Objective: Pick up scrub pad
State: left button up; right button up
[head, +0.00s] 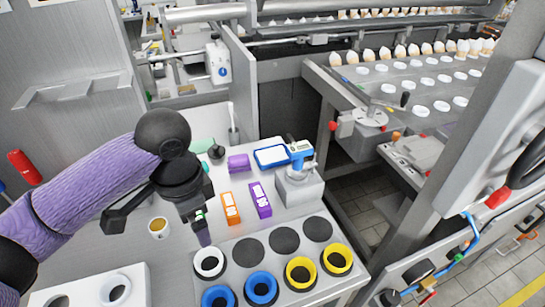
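No thing can be surely told as the scrub pad. A flat pale green piece (203,145) lies at the back left of the grey table, partly hidden by my arm. A small purple block (238,163) lies to its right. Either could be the pad. My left arm, in a purple sleeve, reaches in from the left. My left gripper (202,232) points down over the table, left of the orange box and above the white ring. Its tip looks dark purple; whether it is open or shut does not show. My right gripper is not in view.
An orange box (230,208) and a purple box (260,200) lie mid-table. A blue-rimmed tray (272,156) and a grey device (299,183) stand behind. White (209,263), blue (261,288) and yellow (337,260) rings fill the front. A cup (158,227) stands left.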

aim_at(237, 162)
jog(key=i+l+z, duration=0.1)
jog(key=l+z, duration=0.3)
jog(key=i+l+z, duration=0.15)
jog(key=z, duration=0.25)
